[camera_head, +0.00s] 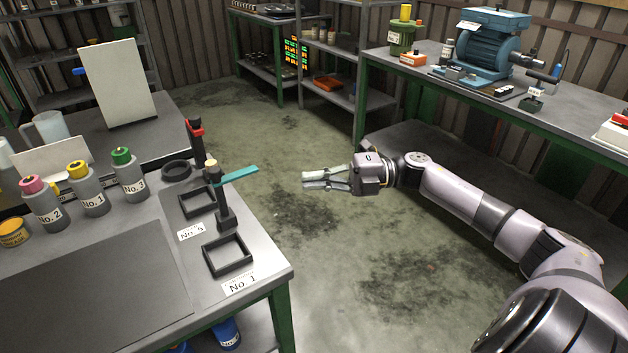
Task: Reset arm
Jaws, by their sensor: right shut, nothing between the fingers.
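My right arm (470,190) reaches in from the lower right, held over the open floor. My right gripper (304,180) is shut and empty, its fingers pointing left. It is apart from the left workbench and the dark stand with a teal strip (238,174) on it. My left arm and gripper do not show.
The left workbench (110,290) holds bottles No. 2 (44,206), No. 1 (88,190) and No. 3 (129,177), plus square black frames (228,255). The right bench (590,112) carries a blue machine (492,45). Bare floor (330,270) lies between the benches.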

